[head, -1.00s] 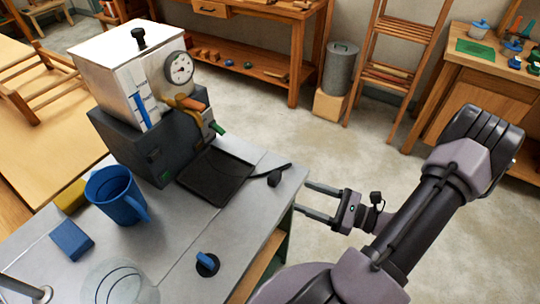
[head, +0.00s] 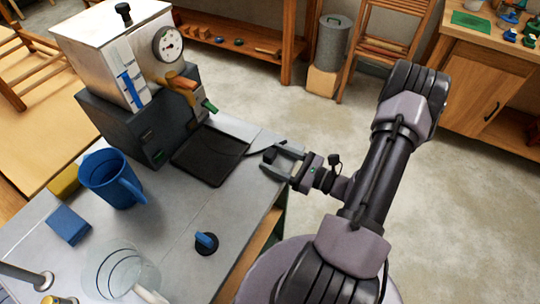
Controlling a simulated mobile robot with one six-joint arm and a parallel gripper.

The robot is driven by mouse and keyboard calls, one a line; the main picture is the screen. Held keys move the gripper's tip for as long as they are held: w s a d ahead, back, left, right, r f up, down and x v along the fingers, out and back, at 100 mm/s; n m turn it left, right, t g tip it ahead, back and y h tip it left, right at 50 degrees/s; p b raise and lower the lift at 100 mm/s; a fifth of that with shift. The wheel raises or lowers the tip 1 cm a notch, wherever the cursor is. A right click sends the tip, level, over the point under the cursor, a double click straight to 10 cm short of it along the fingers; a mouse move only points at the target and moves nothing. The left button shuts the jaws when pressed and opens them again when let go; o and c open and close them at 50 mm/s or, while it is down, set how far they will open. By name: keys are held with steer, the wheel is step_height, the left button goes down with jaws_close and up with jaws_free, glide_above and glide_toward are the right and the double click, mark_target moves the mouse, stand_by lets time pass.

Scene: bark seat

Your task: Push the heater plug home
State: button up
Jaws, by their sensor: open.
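A small dark block on a black cable, probably the heater plug (head: 270,155), lies near the right edge of the grey worktop (head: 190,215). My gripper (head: 267,160) is open at that edge. Its fingertips are at the small block, one on either side in the picture; I cannot tell whether they touch it. A steel heater box (head: 115,50) with a round gauge (head: 168,44) sits on a dark base (head: 145,130) at the worktop's back. No socket can be made out clearly.
A black tray (head: 208,158) lies before the base. A blue mug (head: 112,180), blue block (head: 68,225), yellow block (head: 64,181), blue-topped knob (head: 206,242) and clear glass jug (head: 120,277) stand on the worktop. Open floor (head: 270,105) lies beyond its right edge.

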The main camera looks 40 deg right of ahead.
jaws_close()
steer(key=shift+r+p, duration=1.95)
steer(key=shift+r, duration=0.6)
